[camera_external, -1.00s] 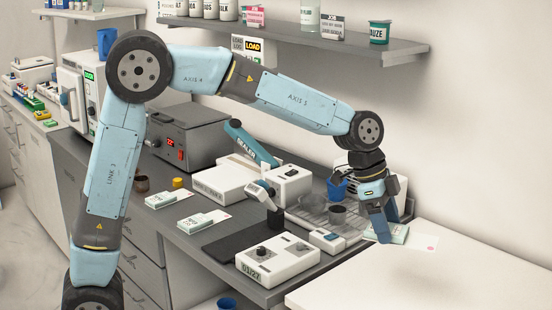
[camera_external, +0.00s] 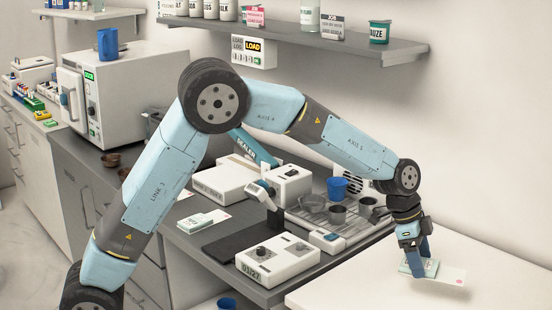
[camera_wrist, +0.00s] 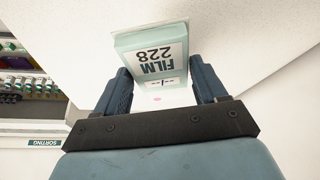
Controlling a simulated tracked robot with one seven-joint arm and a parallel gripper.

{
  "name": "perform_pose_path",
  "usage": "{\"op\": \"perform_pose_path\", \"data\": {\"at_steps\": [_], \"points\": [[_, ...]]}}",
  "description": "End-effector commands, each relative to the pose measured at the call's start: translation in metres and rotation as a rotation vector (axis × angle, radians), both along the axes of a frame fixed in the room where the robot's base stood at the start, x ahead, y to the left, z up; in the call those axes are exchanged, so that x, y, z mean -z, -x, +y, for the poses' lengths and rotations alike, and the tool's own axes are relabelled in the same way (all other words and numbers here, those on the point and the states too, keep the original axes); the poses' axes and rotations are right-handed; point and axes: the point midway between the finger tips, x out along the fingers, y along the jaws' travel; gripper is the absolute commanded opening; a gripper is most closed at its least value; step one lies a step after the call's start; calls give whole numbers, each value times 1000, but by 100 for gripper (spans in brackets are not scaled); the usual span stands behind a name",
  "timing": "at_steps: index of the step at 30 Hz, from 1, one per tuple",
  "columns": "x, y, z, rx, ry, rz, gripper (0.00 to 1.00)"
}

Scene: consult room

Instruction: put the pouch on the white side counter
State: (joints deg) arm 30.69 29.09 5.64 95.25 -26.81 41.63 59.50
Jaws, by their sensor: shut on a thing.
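The pouch (camera_external: 449,276), a flat white sheet with a pink dot and a pale green block on it, hangs from my gripper (camera_external: 419,268) in the external view. In the wrist view the block of the pouch (camera_wrist: 152,52) reads "FILM 228" and sits between the two dark fingers of my gripper (camera_wrist: 160,78). The fingers are shut on it. The white side counter (camera_external: 365,283) lies below the pouch. A faint shadow under the pouch suggests a small gap, but I cannot tell its height.
The white counter is bare around the pouch. A wall shelf (camera_external: 330,46) runs above.

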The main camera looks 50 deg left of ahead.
Motion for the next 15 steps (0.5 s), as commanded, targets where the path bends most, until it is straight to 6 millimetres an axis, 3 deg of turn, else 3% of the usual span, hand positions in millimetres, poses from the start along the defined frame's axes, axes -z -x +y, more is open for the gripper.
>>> {"op": "perform_pose_path", "data": {"at_steps": [6,15], "points": [[31,-22,-10,0,-1,0,37],[45,-33,-16,-1,0,0,37]]}}
